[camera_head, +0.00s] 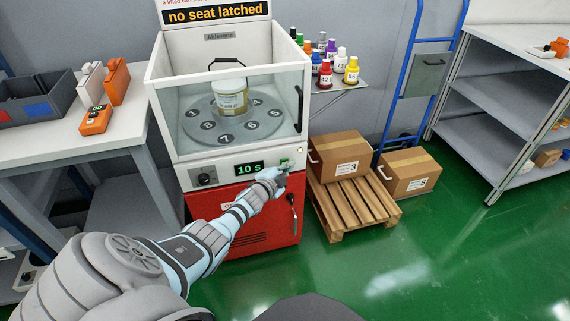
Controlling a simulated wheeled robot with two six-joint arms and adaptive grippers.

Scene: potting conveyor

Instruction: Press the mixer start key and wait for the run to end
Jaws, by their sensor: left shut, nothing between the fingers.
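The mixer (161,110) stands in front of me, white above a red cabinet. Its clear front is closed over a grey turntable (199,138) with numbered seats. A white tub (230,97) stands upright on the turntable. The sign above reads "no seat latched". The panel display (249,168) shows "10 s" in green. The green start key (285,162) is right of the display. My left gripper (283,170) is shut and empty, its tips at or just below the key. I cannot tell whether they touch it. My right gripper is not in view.
Cardboard boxes (341,151) sit on and beside a wooden pallet (335,215) to the right. A shelf of coloured bottles (351,72) and a blue hand truck (404,75) stand behind. A white table (50,146) with a grey bin is left. The green floor ahead right is clear.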

